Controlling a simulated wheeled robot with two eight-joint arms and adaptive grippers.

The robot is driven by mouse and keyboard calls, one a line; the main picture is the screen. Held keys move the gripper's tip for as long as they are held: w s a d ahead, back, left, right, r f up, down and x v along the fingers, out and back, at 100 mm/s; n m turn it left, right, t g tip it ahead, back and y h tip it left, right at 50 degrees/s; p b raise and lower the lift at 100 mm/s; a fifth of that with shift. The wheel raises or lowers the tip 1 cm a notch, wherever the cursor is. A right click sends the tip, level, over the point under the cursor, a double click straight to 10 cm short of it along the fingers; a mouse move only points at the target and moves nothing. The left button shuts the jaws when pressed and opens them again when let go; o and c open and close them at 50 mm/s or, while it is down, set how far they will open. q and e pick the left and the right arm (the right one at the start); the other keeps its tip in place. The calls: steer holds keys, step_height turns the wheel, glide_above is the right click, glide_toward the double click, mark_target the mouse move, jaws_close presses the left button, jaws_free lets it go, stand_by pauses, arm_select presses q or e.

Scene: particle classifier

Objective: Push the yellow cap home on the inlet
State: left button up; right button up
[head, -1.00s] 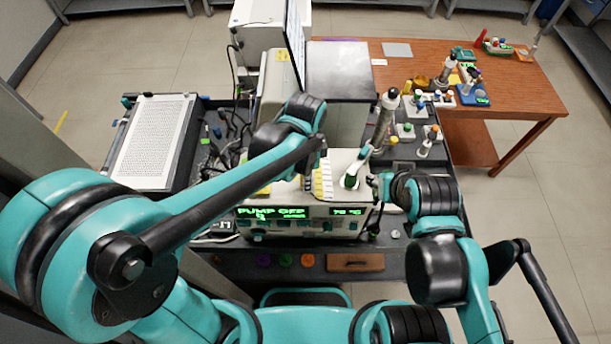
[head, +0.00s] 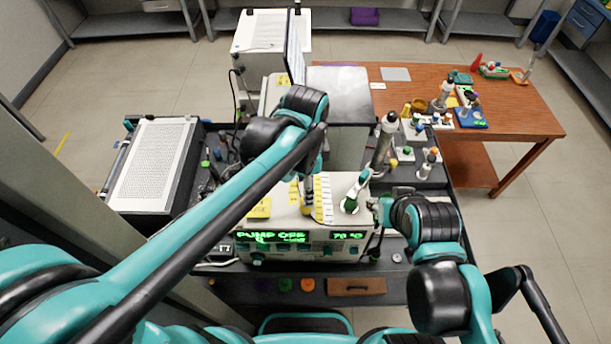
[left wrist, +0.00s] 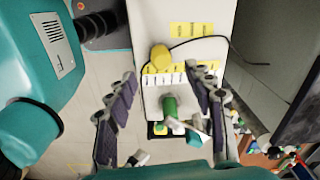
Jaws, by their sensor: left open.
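The yellow cap (left wrist: 160,57) is a round yellow piece on the white pump unit in the left wrist view. It lies just beyond my left fingertips (left wrist: 161,75), which are spread wide with nothing between them. In the head view my left gripper (head: 308,190) points down over the top of the unit (head: 280,225). The inlet under the cap is hidden, and I cannot tell how far the cap is seated. My right gripper (head: 382,208) is at the unit's right side, beside a green and white fitting (head: 350,204); its fingers are not clear.
A green cylinder (left wrist: 170,110) stands on the unit near the open fingers. A row of yellow and white labels (head: 322,198) runs beside my left gripper. A monitor (head: 295,45) stands behind. A dark bench (head: 270,290) edges the front, and small bottles crowd the right.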

arm_select(q)
step_height(320, 180, up, 4)
steer(key=shift+r, duration=0.15)
stand_by(0.6)
